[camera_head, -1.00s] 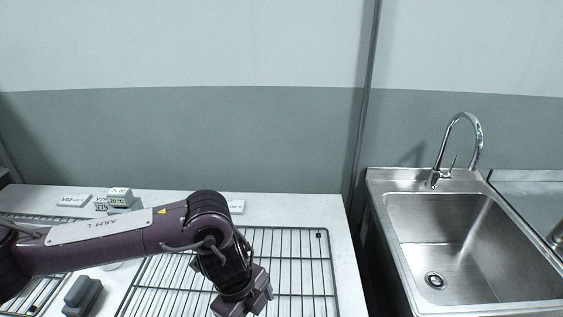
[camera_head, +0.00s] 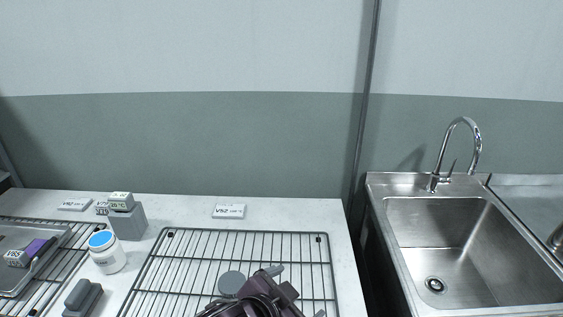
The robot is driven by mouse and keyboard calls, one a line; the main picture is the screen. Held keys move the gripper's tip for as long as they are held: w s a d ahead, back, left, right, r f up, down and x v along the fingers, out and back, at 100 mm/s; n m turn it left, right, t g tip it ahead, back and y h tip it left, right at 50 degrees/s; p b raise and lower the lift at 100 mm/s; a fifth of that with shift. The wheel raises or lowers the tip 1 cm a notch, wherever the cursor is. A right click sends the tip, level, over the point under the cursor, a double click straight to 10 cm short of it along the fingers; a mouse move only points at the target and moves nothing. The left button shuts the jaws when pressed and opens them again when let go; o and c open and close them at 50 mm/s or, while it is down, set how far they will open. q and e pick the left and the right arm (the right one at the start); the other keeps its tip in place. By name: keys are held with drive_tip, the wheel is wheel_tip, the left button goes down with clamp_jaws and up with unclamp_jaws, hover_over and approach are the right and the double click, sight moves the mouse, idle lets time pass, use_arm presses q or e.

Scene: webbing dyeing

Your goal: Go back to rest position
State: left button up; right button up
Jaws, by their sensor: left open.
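My left gripper (camera_head: 285,291) is at the bottom edge of the head view, over the front part of the right wire rack (camera_head: 245,233). It is open, and I see nothing held in it. The lower part of my left arm is cut off by the frame. A round grey piece (camera_head: 231,283) shows beside the gripper; I cannot tell whether it lies on the rack or belongs to my gripper. My right gripper is not in view.
A white jar with a blue lid (camera_head: 107,252), a grey block stand (camera_head: 129,222) and a dark grey block (camera_head: 82,298) stand left of the rack. A metal tray (camera_head: 62,238) lies far left. A label (camera_head: 229,211) sits behind the rack. A sink (camera_head: 440,240) is at right.

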use_arm(q)
drive_tip(key=s+a+f+n+g+y, duration=0.3)
drive_tip(key=s+a+f+n, duration=0.3)
drive_tip(key=a, duration=0.5)
drive_tip(key=s+a+f+n+g+y, duration=0.3)
drive_tip(key=s+a+f, duration=0.35)
drive_tip(key=a, duration=0.45)
wheel_tip(320, 180, down, 30)
drive_tip(key=s+g, duration=0.1)
drive_tip(key=s, duration=0.1)
drive_tip(key=s+a+f+g, duration=0.1)
drive_tip(key=s+a+f, duration=0.2)
drive_tip(key=s+f, duration=1.5)
drive_tip(key=shift+s+a+y, duration=0.15)
drive_tip(key=shift+s+y, duration=0.15)
drive_tip(key=shift+s, duration=0.25)
